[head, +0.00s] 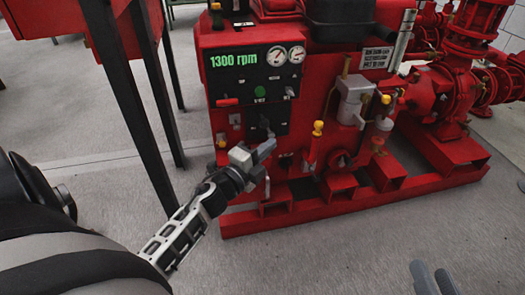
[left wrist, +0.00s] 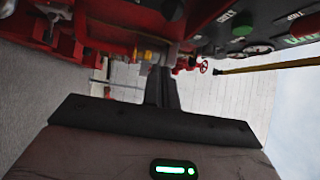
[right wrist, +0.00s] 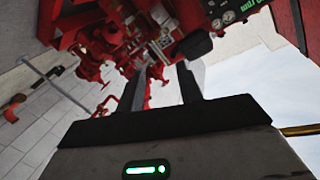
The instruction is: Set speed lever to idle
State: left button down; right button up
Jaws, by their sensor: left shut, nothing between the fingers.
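The red pump set's control panel (head: 258,75) shows "1300 rpm" in green on its display (head: 233,59). A lever with a yellow knob (head: 317,129) stands on the front, right of my left gripper; I cannot tell for sure that it is the speed lever. A small dark switch box (head: 280,119) sits below the panel. My left gripper (head: 267,148) is shut and empty, just below and in front of this box; contact cannot be told. Its closed fingers show in the left wrist view (left wrist: 161,88). My right gripper (head: 436,278) is open and empty at the bottom right, away from the machine.
A grey filter unit (head: 352,100) with brass fittings is right of the lever. Red pipes and a pump (head: 455,90) stand further right. Dark posts (head: 125,85) rise left of the machine. The red base frame (head: 340,210) sits on the floor, which is clear in front.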

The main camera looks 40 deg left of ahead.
pick_arm(q)
jog(key=w+a+b, duration=0.1)
jog(key=w+a, duration=0.2)
jog(key=w, duration=0.2)
jog(key=shift+w+a+b, duration=0.25)
jog(key=shift+b, duration=0.15)
pick_arm(e)
jog(key=shift+w+a+r+t+y, duration=0.15)
jog(key=shift+r+t+y, duration=0.15)
jog(key=shift+r, duration=0.1)
jog(key=shift+r, duration=0.1)
pick_arm(q)
jog(key=shift+s+a+f, duration=0.3)
jog(key=shift+s+a, duration=0.3)
jog(key=shift+a, duration=0.3)
pick_arm(e)
jog(key=shift+r, duration=0.1)
pick_arm(q)
jog(key=d+p, duration=0.2)
jog(key=d, duration=0.2)
jog(key=s, duration=0.8)
jog(key=shift+s+f, duration=0.4)
jog(key=shift+f, duration=0.05)
pick_arm(e)
jog(key=shift+d+f+g+h, duration=0.25)
jog(key=shift+f+g+h, duration=0.15)
jog(key=shift+f, duration=0.45)
